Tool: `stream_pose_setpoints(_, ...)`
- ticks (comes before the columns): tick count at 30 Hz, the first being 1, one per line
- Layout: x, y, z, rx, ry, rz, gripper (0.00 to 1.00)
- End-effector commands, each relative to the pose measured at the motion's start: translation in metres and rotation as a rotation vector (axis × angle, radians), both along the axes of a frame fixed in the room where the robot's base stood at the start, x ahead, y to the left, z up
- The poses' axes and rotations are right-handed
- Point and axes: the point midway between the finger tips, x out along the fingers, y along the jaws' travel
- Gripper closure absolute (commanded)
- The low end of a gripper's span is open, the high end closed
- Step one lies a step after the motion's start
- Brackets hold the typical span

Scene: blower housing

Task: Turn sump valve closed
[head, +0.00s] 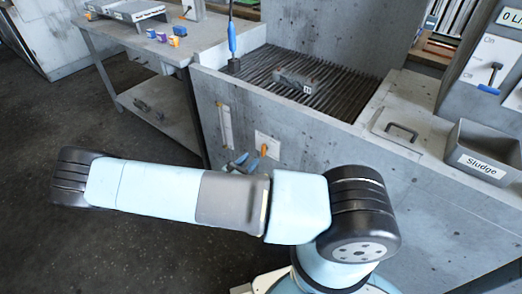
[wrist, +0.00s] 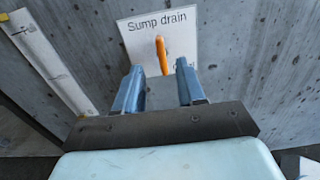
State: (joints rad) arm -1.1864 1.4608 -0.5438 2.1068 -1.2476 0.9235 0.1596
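The sump valve is an orange handle (wrist: 162,55) on a white plate (wrist: 182,30) marked "Sump drain", on a grey concrete wall. The handle stands nearly upright in the wrist view. A word at the plate's lower right is partly hidden by a finger. In the head view the orange handle (head: 264,150) shows low on the front wall of the sink. My gripper (wrist: 160,88) is open, with its two blue fingers apart and the handle between and beyond them in the picture. Contact with the handle cannot be told. In the head view my gripper (head: 240,160) is partly hidden behind my arm.
A white gauge strip (wrist: 45,58) is on the wall left of the plate. Above is a slatted grate (head: 320,85) with a grey block (head: 295,82). A "Sludge" bin (head: 483,152) stands right, and a side table (head: 185,45) stands left.

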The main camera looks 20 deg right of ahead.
Motion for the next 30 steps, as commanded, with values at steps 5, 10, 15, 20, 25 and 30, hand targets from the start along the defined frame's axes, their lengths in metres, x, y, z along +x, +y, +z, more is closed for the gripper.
stream_pose_setpoints(5,0.019,-0.027,0.000,-0.002,0.000,-0.002,0.61)
stream_pose_setpoints(10,0.034,-0.048,0.000,-0.001,0.000,-0.001,0.61)
stream_pose_setpoints(15,0.044,-0.061,0.000,-0.001,-0.001,0.000,0.61)
stream_pose_setpoints(20,0.048,-0.066,0.000,0.000,0.001,0.001,0.61)
stream_pose_setpoints(25,0.048,-0.066,0.000,0.000,0.001,0.001,0.61)
stream_pose_setpoints(30,0.048,-0.066,0.000,0.001,0.001,0.001,0.68)
